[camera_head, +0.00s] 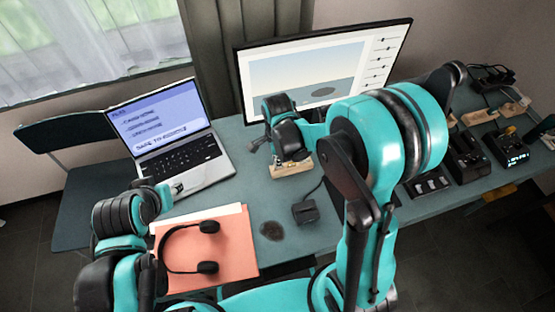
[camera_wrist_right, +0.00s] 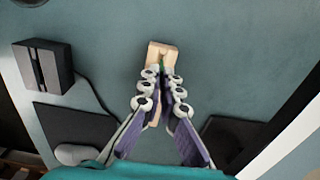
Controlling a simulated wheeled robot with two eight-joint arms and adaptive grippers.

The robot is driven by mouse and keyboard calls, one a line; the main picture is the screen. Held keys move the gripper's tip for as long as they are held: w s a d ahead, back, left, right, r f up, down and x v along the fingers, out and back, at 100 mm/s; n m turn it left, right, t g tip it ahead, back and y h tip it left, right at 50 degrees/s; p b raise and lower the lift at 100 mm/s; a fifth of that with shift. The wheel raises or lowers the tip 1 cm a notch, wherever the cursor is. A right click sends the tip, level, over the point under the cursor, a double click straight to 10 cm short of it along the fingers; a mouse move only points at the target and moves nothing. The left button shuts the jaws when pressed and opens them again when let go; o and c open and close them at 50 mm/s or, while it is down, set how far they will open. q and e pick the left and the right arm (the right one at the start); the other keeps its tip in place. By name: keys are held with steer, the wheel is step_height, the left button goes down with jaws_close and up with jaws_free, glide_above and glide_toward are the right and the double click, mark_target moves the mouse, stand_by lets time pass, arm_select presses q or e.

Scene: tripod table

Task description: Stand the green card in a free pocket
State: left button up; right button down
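A pale wooden holder (camera_head: 291,167) stands on the desk in front of the monitor; it also shows in the right wrist view (camera_wrist_right: 160,50). My right gripper (camera_head: 290,152) is directly over it. In the right wrist view my right gripper (camera_wrist_right: 162,76) has its fingertips close together on a small green piece, the green card (camera_wrist_right: 162,67), mostly hidden between them. The card is at the holder; whether it is in a pocket I cannot tell. My left gripper (camera_head: 174,188) is by the laptop's front corner, its fingers too small to read.
A laptop (camera_head: 180,158) stands at left, a monitor (camera_head: 330,62) behind. Headphones (camera_head: 190,248) lie on an orange folder (camera_head: 235,245) in front. A small black box (camera_head: 306,212) and a dark round patch (camera_head: 272,230) lie right of the folder. Several dark devices line the right side.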

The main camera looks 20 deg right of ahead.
steer(key=shift+f+b, duration=1)
steer(key=shift+f, duration=0.2)
steer(key=c, duration=1.6)
jaws_free()
steer(key=shift+c, duration=0.2)
steer(key=shift+r, duration=0.1)
step_height(320, 180, up, 12)
steer(key=s+d+r+n+t, duration=0.2)
steer(key=s+n, duration=0.3)
steer(key=n, duration=0.3)
steer(key=s+d+r+n+t, duration=0.1)
steer(key=s+d+n+t, duration=0.2)
steer(key=n, duration=0.6)
steer(key=shift+s+r+n+t, duration=0.3)
steer(key=shift+s+r+t, duration=0.05)
steer(key=shift+s+t, duration=0.8)
